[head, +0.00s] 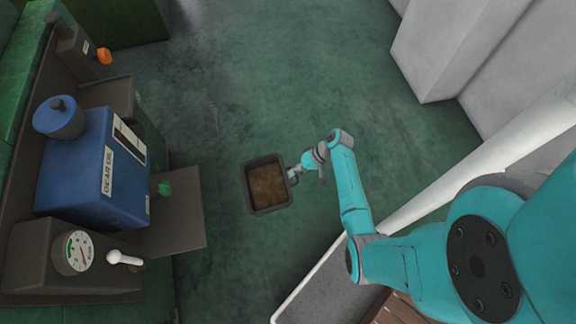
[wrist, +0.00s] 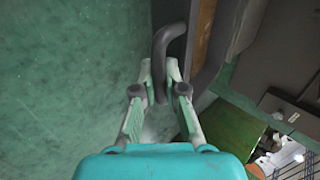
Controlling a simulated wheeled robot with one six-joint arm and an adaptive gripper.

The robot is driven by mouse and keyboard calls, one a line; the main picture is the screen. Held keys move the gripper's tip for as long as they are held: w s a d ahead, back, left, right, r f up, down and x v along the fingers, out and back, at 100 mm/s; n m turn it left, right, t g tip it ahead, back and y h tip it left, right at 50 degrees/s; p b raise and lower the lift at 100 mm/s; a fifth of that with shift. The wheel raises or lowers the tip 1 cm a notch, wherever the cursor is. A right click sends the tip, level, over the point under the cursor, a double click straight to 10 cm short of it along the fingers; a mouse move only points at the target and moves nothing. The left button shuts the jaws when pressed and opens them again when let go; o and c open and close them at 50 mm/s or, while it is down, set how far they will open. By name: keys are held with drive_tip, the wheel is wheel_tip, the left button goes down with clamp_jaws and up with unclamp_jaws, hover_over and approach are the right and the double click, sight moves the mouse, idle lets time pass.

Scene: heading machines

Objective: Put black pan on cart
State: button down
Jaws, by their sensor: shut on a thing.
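The black pan (head: 267,185) is a dark square tray with brown contents, held out over the green floor in the head view. Its curved dark handle (wrist: 162,70) and part of its dark wall (wrist: 207,65) show in the wrist view. My gripper (head: 293,174) is at the pan's right side. In the wrist view my gripper (wrist: 160,88) has its fingers closed around the handle. A grey surface with a white rim (head: 322,285), which looks like the cart, is at the bottom of the head view, below and right of the pan, partly hidden by my arm.
A blue gear oil machine (head: 95,170) with a gauge (head: 75,252) and a protruding shelf (head: 178,215) stands at left. Large pale blocks (head: 445,45) and a white pipe (head: 490,155) are at right. The green floor (head: 270,70) beyond the pan is clear.

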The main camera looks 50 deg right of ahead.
drive_tip(key=s+d+r, duration=0.5)
drive_tip(key=d, duration=0.3)
drive_tip(key=shift+s+d, duration=0.3)
drive_tip(key=shift+s, duration=0.05)
idle(0.4)
idle(0.6)
drive_tip(key=w+a+m+t+h, duration=0.1)
drive_tip(key=w+a+m, duration=0.1)
drive_tip(key=w+a, duration=0.1)
drive_tip(key=w+a+m+t+h, duration=0.1)
drive_tip(key=w+a+m, duration=0.1)
drive_tip(key=w+a, duration=0.2)
drive_tip(key=w+a+m+t+h, duration=0.1)
drive_tip(key=w+a+m, duration=0.1)
drive_tip(key=w+a, duration=0.2)
drive_tip(key=shift+w+a+f+m+h, duration=0.15)
drive_tip(key=shift+a+f+m+h, duration=0.25)
drive_tip(key=shift+a, duration=0.25)
drive_tip(key=w+a+r+m+h, duration=0.1)
drive_tip(key=w+a+r+m, duration=0.1)
drive_tip(key=a, duration=0.4)
drive_tip(key=w+a+r+m+h, duration=0.2)
drive_tip(key=w+a+r, duration=0.1)
drive_tip(key=a+r, duration=0.2)
drive_tip(key=shift+w+a+m+t, duration=0.3)
drive_tip(key=shift+w+a+t, duration=0.1)
drive_tip(key=shift+a, duration=0.9)
